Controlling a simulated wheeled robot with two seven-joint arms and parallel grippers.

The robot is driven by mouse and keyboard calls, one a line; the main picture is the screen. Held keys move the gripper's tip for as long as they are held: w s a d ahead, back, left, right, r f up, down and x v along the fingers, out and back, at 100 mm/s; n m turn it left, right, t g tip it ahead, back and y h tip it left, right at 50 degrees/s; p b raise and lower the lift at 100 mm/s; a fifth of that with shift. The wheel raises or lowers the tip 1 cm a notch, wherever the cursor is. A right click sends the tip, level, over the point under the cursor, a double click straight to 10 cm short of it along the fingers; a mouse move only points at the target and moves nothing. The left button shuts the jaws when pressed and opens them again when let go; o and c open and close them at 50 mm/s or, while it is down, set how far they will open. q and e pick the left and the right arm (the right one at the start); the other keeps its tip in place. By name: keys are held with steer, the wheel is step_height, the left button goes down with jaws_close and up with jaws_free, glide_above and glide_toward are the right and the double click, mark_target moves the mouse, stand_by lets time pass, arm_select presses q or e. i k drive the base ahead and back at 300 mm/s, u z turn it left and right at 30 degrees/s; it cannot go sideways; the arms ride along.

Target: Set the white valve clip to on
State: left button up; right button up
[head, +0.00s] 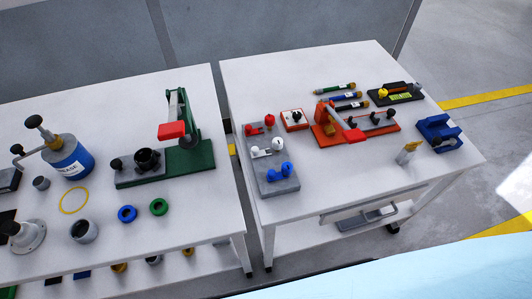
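The white valve clip (262,152) sits on a grey base plate (277,188) at the left side of the right-hand table. A white knob stands at its right end. A red clip (256,130) is behind it and a blue clip (275,173) is in front of it on the same plate. The white clip is small here, and I cannot tell its on or off position. Neither of my grippers is in view.
The right-hand table (345,190) also holds a red box (294,120), an orange fixture (375,134) and a blue block (440,133). The left table (200,215) has a green press (195,158) and a blue canister (70,160). A narrow gap separates the tables.

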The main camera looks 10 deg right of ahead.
mark_target(255, 153)
steer(key=u, duration=1.7)
steer(key=k, duration=0.8)
steer(key=z, duration=0.6)
